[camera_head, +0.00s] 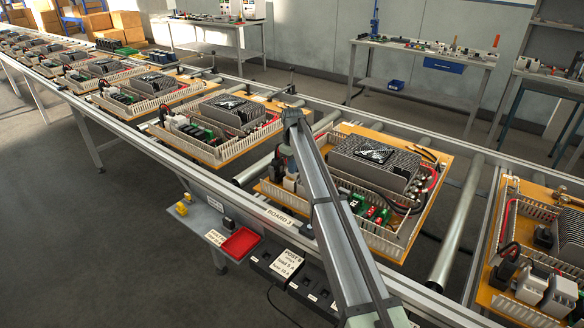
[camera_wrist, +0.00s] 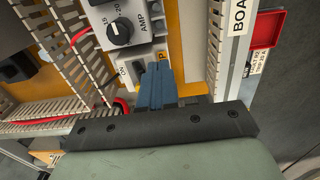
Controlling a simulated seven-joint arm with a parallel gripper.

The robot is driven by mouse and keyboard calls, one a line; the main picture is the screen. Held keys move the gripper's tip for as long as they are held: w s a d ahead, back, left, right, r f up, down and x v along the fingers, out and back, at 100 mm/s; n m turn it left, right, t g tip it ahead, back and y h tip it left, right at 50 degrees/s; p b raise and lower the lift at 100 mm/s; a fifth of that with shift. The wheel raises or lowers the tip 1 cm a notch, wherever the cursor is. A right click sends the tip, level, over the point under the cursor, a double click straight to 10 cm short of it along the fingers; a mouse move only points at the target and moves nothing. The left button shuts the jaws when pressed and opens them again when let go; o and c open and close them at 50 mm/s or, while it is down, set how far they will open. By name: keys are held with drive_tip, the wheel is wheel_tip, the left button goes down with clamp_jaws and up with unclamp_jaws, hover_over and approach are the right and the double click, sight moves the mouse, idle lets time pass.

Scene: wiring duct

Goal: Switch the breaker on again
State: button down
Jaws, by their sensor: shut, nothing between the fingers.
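The breaker (camera_wrist: 128,52) is a pale block in the wrist view, with a dark dial marked 15, 20 and AMP and an "ON" mark below it. My gripper (camera_wrist: 158,68) is shut and empty; its blue fingertips are at the lower part of the breaker, beside the "ON" mark. The fingers cover the switch area, so I cannot tell the lever's position or whether they touch it. In the head view my arm reaches over the left edge of the board (camera_head: 412,238) labelled BOARD 3, and the gripper is mostly hidden there.
Slotted white duct walls (camera_wrist: 80,60) and a red wire (camera_wrist: 78,36) lie left of the fingers. A finned dark unit (camera_head: 375,160) fills the board's middle. A red tray (camera_head: 240,242) and dark boxes (camera_head: 268,262) sit along the conveyor's near side. More boards line the conveyor.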

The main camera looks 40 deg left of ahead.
drive_tip(key=shift+w, duration=0.85)
drive_tip(key=shift+s, duration=0.35)
drive_tip(key=shift+r, duration=0.15)
wheel_tip(320, 180, up, 7)
idle(0.6)
idle(0.3)
